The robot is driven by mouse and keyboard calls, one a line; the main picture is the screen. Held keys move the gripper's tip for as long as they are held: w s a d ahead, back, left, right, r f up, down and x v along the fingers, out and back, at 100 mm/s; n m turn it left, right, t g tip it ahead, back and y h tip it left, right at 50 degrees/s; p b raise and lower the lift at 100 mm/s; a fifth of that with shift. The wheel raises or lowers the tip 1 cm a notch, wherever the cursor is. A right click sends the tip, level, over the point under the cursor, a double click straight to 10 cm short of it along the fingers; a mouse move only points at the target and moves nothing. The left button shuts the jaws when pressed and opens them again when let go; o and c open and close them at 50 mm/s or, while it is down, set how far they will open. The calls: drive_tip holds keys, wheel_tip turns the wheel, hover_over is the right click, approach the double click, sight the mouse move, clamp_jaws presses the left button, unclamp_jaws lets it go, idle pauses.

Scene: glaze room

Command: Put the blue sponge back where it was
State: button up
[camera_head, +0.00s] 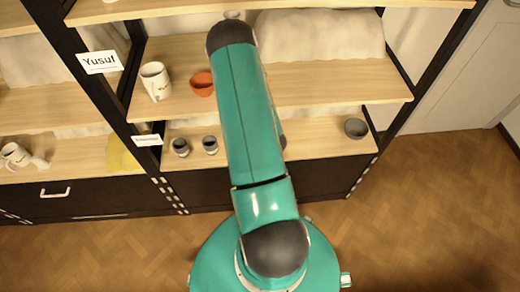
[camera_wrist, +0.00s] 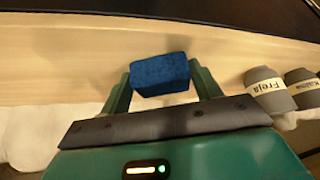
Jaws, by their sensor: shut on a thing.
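The blue sponge (camera_wrist: 160,74) is a small dark blue block in the wrist view. My gripper (camera_wrist: 162,82) is shut on it, with one green finger at each side. The sponge is held in front of a pale wooden shelf board (camera_wrist: 60,62); I cannot tell whether it touches the board. In the head view my teal arm reaches toward the shelves and hides the gripper and the sponge.
Two grey cups with name labels, "Freja" (camera_wrist: 270,90) and another (camera_wrist: 302,88), stand close right of my gripper. The head view shows a white mug (camera_head: 155,81), an orange bowl (camera_head: 202,84), a grey bowl (camera_head: 355,128) and a dark upright post (camera_head: 100,88).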

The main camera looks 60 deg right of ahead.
drive_tip(key=shift+f, duration=0.15)
drive_tip(key=o, duration=0.9)
drive_tip(key=v, duration=1.2)
